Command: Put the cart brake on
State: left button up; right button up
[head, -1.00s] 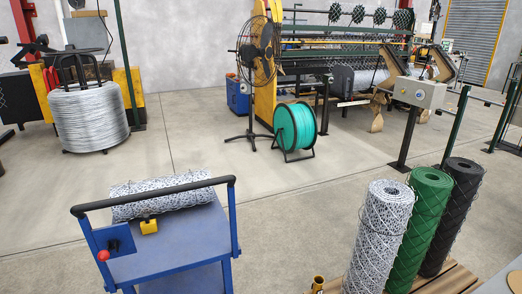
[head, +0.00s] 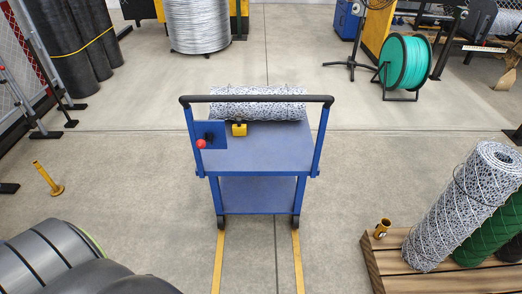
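A blue two-shelf cart (head: 262,160) stands in the middle of the head view, its black push handle (head: 257,99) facing me. A blue plate on the left handle post carries a dark lever ending in a red knob (head: 201,143), its end toward me and low on the plate. I take this for the brake lever. Neither of my grippers is in view.
Yellow floor lines (head: 219,262) run from the cart toward me. Floor around the cart is mostly clear.

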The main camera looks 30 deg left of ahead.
aim_at(201, 144)
jog(key=u, duration=1.5)
jog(key=l, duration=0.1)
